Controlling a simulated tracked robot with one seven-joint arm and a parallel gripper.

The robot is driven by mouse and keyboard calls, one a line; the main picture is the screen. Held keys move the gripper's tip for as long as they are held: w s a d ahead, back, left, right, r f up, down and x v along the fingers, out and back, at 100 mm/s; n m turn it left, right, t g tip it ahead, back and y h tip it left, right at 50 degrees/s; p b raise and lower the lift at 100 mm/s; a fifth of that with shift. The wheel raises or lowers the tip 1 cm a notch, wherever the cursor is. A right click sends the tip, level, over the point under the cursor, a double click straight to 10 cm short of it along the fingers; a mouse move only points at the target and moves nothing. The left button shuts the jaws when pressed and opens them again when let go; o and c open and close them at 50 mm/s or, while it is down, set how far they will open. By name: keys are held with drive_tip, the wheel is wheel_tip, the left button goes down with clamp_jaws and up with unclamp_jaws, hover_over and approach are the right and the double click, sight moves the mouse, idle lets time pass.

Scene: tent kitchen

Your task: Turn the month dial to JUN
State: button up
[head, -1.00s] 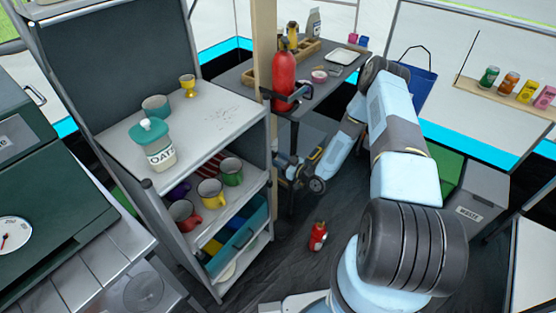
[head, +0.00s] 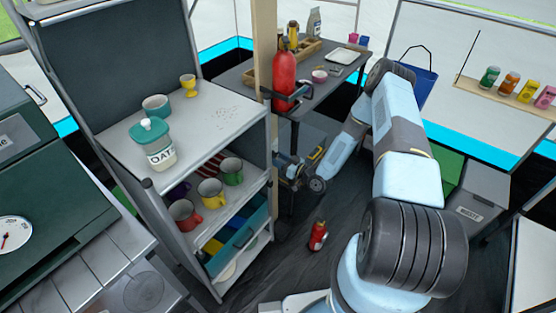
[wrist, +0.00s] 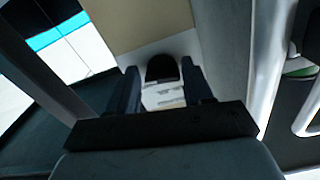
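In the wrist view, a dark rounded knob-like piece (wrist: 162,68) stands against a white plate (wrist: 190,45) on a beige surface. It may be the month dial; no month lettering is readable. My gripper (wrist: 162,84) has its two dark fingers apart, one on each side of this piece. Whether they touch it I cannot tell. In the head view my gripper (head: 288,172) is low beside the shelf rack, near the wooden post (head: 264,60); its fingers are too small to read there. No month dial shows in the head view.
The shelf rack (head: 210,125) with mugs and an oats jar (head: 157,150) stands just left of my gripper. A small red bottle (head: 318,236) stands on the floor. A round gauge (head: 14,236) is at far left.

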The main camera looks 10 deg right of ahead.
drive_tip(key=shift+o, duration=1.4)
drive_tip(key=v, duration=1.3)
drive_tip(key=shift+s+d, duration=0.25)
